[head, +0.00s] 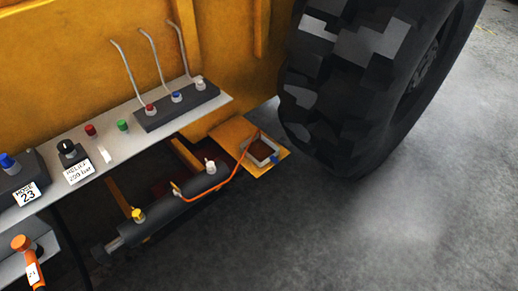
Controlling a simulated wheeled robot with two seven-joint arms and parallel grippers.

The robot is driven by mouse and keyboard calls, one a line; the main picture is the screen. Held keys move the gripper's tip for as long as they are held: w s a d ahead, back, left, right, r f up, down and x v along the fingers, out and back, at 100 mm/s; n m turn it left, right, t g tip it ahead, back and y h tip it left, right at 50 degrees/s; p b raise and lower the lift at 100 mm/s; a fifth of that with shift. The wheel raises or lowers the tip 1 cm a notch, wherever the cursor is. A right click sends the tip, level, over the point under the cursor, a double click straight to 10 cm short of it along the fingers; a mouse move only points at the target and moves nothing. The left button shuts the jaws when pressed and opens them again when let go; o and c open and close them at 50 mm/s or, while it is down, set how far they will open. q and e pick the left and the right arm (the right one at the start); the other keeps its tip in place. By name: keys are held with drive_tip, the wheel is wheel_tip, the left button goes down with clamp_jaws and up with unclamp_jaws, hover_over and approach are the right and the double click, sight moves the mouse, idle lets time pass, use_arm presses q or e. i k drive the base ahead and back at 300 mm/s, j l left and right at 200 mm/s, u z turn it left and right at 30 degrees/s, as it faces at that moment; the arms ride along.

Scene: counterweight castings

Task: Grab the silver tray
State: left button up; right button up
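A small square tray with a silver-grey rim (248,154) sits on a yellow plate (264,171) low on the machine, beside the big tyre. Its inside looks brownish; I cannot tell what lies in it. A small blue piece (275,158) is at its right front corner. Neither of my grippers is in view.
A grey control shelf (105,150) with levers and knobs juts out at the left, above the black cylinder (160,212). An orange-handled part (22,243) is at lower left. The grey floor (400,230) at right is clear.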

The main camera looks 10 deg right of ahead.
sight(261, 153)
drive_tip(key=i+l+z, duration=0.1)
drive_tip(key=i+l, duration=0.75)
drive_tip(key=l, duration=0.2)
drive_tip(key=i+l+z, duration=0.1)
drive_tip(key=i+l, duration=0.85)
